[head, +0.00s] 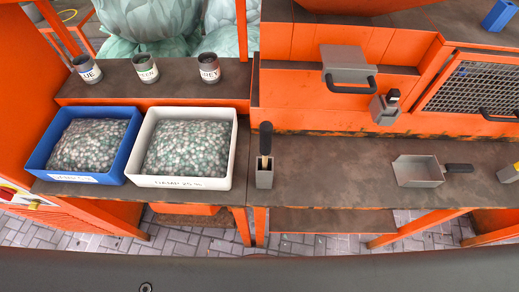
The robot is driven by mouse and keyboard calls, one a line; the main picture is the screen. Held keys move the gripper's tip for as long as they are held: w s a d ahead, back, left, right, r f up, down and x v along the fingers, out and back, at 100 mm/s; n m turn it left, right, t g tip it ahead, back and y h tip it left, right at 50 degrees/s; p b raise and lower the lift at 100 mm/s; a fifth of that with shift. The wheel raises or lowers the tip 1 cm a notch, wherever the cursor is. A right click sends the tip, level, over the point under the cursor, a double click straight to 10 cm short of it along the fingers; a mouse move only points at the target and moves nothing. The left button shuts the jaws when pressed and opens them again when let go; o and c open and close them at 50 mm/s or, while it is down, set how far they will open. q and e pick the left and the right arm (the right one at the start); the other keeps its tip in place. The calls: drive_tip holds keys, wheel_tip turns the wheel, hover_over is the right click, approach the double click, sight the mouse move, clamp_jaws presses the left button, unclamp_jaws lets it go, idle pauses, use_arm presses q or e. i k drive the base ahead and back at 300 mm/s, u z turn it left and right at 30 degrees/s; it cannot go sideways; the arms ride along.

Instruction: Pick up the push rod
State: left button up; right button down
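Nothing in view is plainly the push rod. A black-topped tool (265,138) with a light strip low on it stands upright in a small grey holder (264,179) at the front edge of the bench, right of the white bin. I cannot tell whether it is the push rod. A smaller black piece (393,97) shows at a grey block on the orange machine front; its kind is unclear. Neither of my grippers is in view.
A blue bin (38,157) and a white bin (228,165) hold pale flakes. Several labelled cups (209,67) stand behind them. A grey scoop (417,171) lies on the right bench (325,172). A grey drawer (343,60) juts out above. The bench between holder and scoop is clear.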

sight(266, 128)
drive_tip(key=u, duration=2.05)
drive_tip(key=k, duration=2.9)
drive_tip(key=z, duration=1.55)
drive_tip(key=i, duration=1)
